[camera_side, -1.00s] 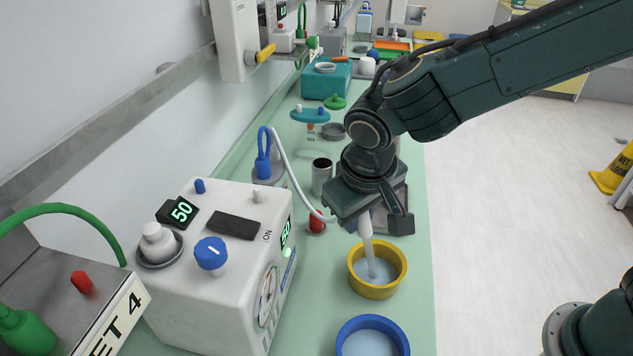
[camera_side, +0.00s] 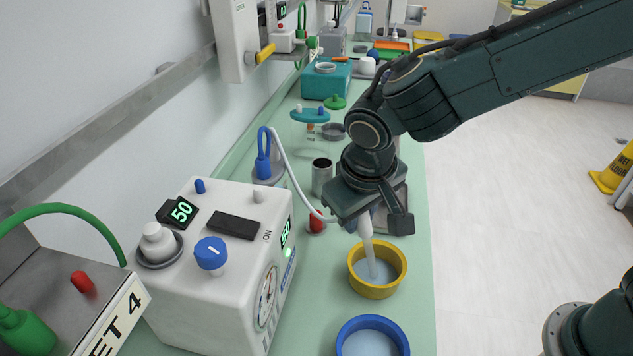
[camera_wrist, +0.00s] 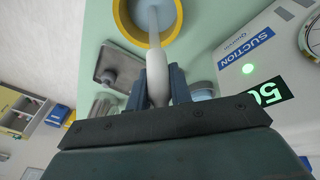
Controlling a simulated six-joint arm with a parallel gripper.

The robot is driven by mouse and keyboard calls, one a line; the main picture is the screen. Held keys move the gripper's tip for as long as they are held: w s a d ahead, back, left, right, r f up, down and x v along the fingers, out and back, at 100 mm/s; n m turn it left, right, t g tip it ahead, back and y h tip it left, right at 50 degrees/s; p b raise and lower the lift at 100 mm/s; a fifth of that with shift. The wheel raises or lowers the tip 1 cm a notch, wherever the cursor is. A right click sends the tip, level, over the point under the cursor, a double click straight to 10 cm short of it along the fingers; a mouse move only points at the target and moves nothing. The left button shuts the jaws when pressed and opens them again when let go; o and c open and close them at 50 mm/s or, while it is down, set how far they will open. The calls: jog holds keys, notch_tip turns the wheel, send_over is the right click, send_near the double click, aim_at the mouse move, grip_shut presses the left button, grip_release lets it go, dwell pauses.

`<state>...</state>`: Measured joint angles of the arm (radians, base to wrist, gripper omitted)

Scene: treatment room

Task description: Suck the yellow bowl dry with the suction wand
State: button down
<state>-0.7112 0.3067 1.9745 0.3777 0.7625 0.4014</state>
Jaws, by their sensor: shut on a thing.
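My gripper (camera_side: 368,212) is shut on the white suction wand (camera_side: 368,248), which also shows between the fingers in the wrist view (camera_wrist: 157,75). The wand points down with its tip inside the yellow bowl (camera_side: 354,282); pale blue liquid shows in the bowl around the tip. The yellow bowl also shows at the top of the wrist view (camera_wrist: 122,25). The white suction unit (camera_side: 210,290) has a blue knob, a display reading 50 and a lit green light.
A blue bowl (camera_side: 343,345) with pale liquid stands in front of the yellow one. A red object (camera_side: 317,222) and a metal cup (camera_side: 321,176) stand behind, left of my gripper. A teal box (camera_side: 325,82) is farther back. The bench's right edge is close to the bowls.

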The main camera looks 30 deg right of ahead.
dwell(0.5)
jog(key=shift+r, duration=4.5)
